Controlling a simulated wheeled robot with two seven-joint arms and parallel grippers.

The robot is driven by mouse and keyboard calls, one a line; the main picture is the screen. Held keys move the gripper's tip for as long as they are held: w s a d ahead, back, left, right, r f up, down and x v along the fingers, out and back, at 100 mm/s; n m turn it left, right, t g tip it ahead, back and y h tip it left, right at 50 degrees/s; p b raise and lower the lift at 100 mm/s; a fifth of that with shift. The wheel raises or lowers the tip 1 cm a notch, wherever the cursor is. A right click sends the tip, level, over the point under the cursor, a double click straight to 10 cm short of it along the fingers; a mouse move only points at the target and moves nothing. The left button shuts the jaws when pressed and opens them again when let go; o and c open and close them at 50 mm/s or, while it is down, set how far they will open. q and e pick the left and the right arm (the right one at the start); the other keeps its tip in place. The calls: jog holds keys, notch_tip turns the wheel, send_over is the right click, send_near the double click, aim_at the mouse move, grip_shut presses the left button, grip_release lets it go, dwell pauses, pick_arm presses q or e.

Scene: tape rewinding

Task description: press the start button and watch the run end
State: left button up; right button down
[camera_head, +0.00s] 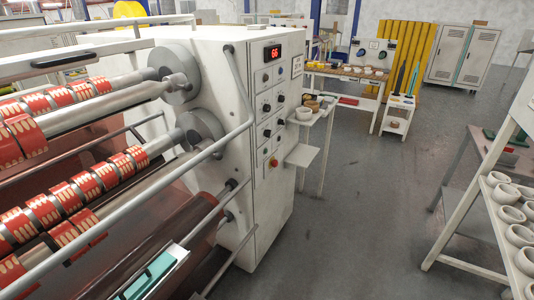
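The rewinding machine (212,50) stands at the left and middle, with a light grey end cabinet. Its control panel carries a red lit display (272,53) that seems to read 66. Several dark knobs and small buttons sit below the display. A larger red button (273,162) is low on the panel; I cannot tell which control is the start button. Rolls of red and cream tape (45,211) sit on the shafts at the left. Neither of my grippers is in view, and nothing touches the panel.
A pale rail (243,85) runs in front of the cabinet face. A small side shelf (301,154) juts out right of the panel. A rack with several pale rings (507,193) stands at the right edge. The grey floor between is clear. Benches and a cabinet (462,57) stand behind.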

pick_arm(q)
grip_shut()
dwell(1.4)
